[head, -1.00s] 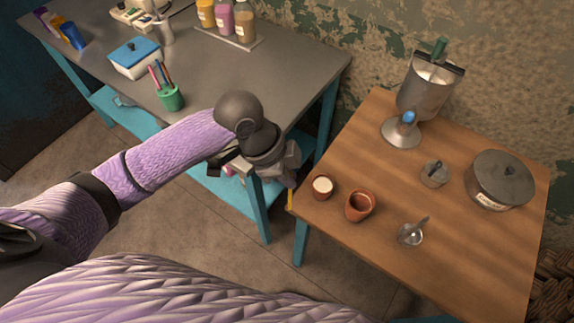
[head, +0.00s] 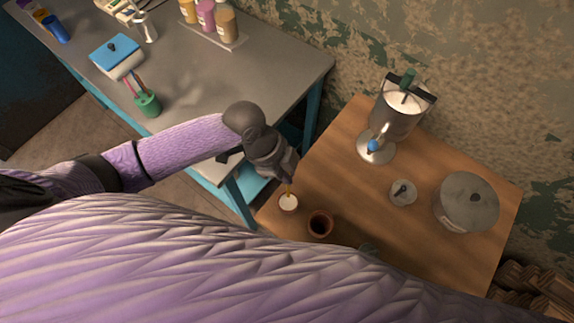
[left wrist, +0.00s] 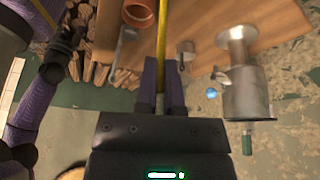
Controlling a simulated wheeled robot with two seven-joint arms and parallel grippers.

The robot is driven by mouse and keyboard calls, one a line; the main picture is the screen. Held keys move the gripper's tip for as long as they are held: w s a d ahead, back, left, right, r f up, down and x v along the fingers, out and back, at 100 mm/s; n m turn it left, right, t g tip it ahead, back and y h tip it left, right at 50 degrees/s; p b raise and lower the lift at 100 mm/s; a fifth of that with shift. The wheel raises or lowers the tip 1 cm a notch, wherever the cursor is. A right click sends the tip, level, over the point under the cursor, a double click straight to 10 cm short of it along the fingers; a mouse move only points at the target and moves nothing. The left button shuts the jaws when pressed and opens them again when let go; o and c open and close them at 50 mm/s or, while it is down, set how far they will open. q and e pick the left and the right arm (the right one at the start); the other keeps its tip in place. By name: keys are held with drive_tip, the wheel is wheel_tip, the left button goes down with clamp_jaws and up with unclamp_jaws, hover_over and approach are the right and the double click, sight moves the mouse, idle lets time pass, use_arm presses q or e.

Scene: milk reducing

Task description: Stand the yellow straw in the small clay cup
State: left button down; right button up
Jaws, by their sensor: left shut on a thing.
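In the left wrist view the straw (left wrist: 162,45) runs up out of frame between the fingers (left wrist: 161,88).
A grey workbench (head: 200,80) stands at left. My sleeve hides the table's front.

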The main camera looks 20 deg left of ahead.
use_arm(q)
wheel_tip(320, 180, down, 9)
drive_tip(key=b, duration=0.6)
drive_tip(key=shift+b, duration=0.3)
drive_tip(key=c, duration=0.7)
unclamp_jaws()
drive_tip(key=o, duration=0.4)
